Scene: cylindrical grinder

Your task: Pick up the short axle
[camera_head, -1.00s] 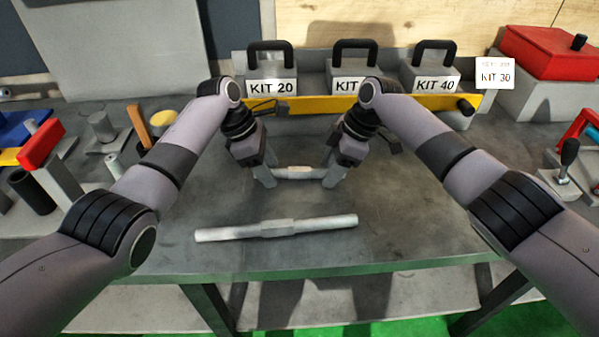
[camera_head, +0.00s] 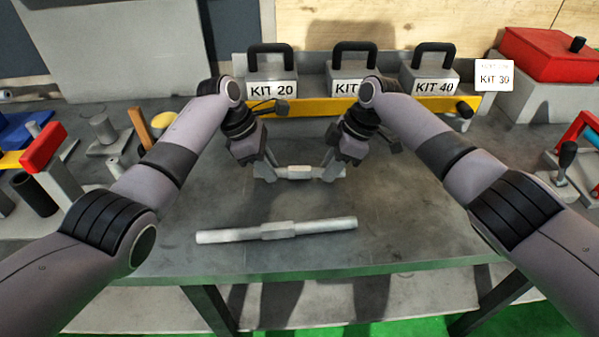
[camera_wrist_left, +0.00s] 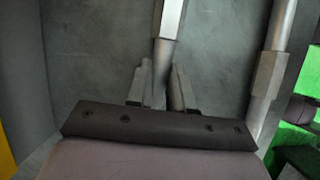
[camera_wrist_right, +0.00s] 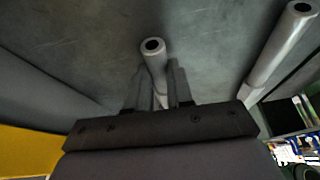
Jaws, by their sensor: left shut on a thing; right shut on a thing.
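The short axle (camera_head: 300,172) is a grey metal rod with a thicker middle block, held level across both grippers in the head view. My left gripper (camera_head: 268,174) is shut on its left end. My right gripper (camera_head: 330,173) is shut on its right end. In the left wrist view the short axle (camera_wrist_left: 168,25) runs up from between the fingers (camera_wrist_left: 160,90). In the right wrist view its hollow end (camera_wrist_right: 153,47) sticks out past the fingers (camera_wrist_right: 158,88). Its gap to the table cannot be told clearly.
A longer axle (camera_head: 278,230) lies on the grey table (camera_head: 400,215) nearer its front edge. Kit weights marked KIT 20 (camera_head: 272,88) and KIT 40 (camera_head: 432,87) stand behind a yellow bar (camera_head: 310,104). Tools stand at both sides; the table's right middle is clear.

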